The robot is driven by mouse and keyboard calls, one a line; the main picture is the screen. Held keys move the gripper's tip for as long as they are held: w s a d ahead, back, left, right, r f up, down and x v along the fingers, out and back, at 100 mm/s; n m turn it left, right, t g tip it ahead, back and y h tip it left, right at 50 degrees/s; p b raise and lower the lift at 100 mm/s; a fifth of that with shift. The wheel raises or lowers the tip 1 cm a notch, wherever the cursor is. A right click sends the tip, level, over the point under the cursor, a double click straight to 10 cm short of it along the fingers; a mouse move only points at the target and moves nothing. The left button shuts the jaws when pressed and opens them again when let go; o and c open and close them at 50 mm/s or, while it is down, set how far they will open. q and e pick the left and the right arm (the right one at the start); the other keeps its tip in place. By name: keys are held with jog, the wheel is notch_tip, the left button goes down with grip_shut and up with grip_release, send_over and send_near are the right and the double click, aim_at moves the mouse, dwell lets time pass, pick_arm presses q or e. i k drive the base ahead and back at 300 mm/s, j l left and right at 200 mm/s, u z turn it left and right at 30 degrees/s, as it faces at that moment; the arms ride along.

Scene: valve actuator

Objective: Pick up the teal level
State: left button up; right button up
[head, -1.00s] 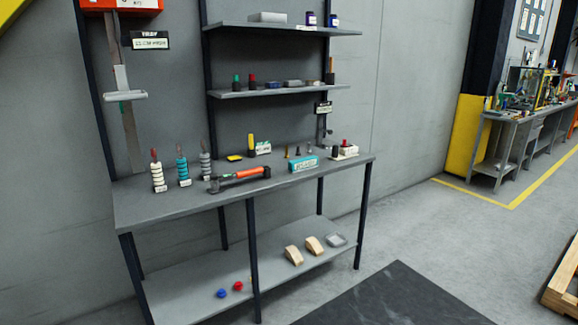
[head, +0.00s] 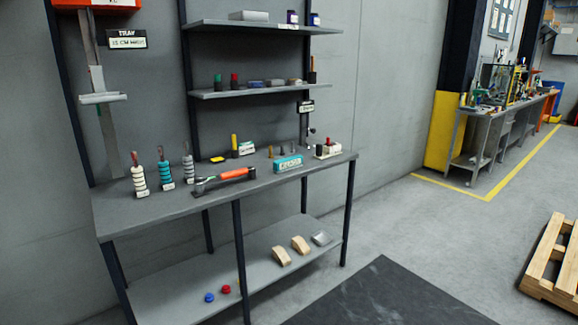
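A small teal block-shaped thing (head: 289,164) with pale markings on its front face lies on the grey workbench top (head: 130,222), right of the middle and near the front edge. It looks like the teal level, but it is too small to be sure. A handled tool with ringed teal body (head: 166,175) stands upright at the left of the bench, between a white one (head: 139,182) and a grey one (head: 188,167). Neither of my grippers is in view.
An orange-handled tool (head: 235,174) lies left of the teal block. A white block with a red top (head: 326,150) stands to its right. Shelves (head: 260,92) hang above the bench. Open floor lies in front, with a dark mat (head: 375,295) and a wooden pallet (head: 553,255).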

aim_at(281, 165)
jog(key=i+l, duration=0.25)
jog(key=i, duration=0.2)
jog(key=i+l, duration=0.2)
jog(key=i, duration=0.25)
